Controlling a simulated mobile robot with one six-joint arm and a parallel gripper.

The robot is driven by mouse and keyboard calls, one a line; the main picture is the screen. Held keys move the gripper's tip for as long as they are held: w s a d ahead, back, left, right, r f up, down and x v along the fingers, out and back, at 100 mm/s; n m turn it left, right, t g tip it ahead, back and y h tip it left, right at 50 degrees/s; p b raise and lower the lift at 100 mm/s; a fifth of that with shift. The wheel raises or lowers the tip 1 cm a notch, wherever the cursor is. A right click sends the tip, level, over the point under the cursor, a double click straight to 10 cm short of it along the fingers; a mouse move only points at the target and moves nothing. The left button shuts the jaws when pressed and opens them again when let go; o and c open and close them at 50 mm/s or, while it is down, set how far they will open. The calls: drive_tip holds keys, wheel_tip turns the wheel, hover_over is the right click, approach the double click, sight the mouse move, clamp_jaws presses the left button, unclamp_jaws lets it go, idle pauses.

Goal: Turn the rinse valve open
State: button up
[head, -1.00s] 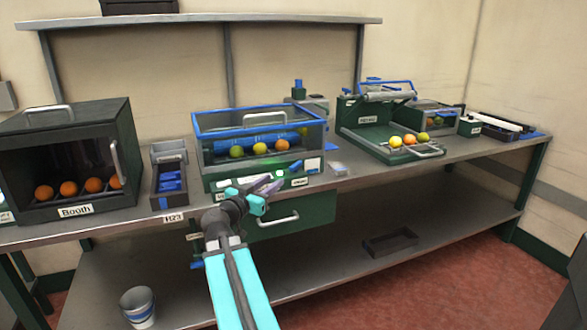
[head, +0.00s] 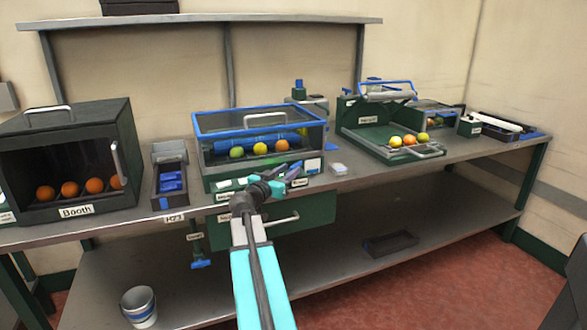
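A blue handle-like part (head: 201,263) hangs on a green pipe below the bench edge, left of my arm, under a small label. It may be the rinse valve; the label is too small to read.
The Booth box (head: 75,210) with oranges and a tray of blue items (head: 170,185) stand left. A green press-like station (head: 385,150) with fruit stands right. A drawer handle (head: 280,218) is below my gripper. A bucket (head: 138,305) and dark tray (head: 390,243) sit on the lower shelf.

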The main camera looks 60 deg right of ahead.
sight(291, 169)
drive_tip(key=shift+d, duration=1.75)
drive_tip(key=shift+c, duration=0.2)
clamp_jaws()
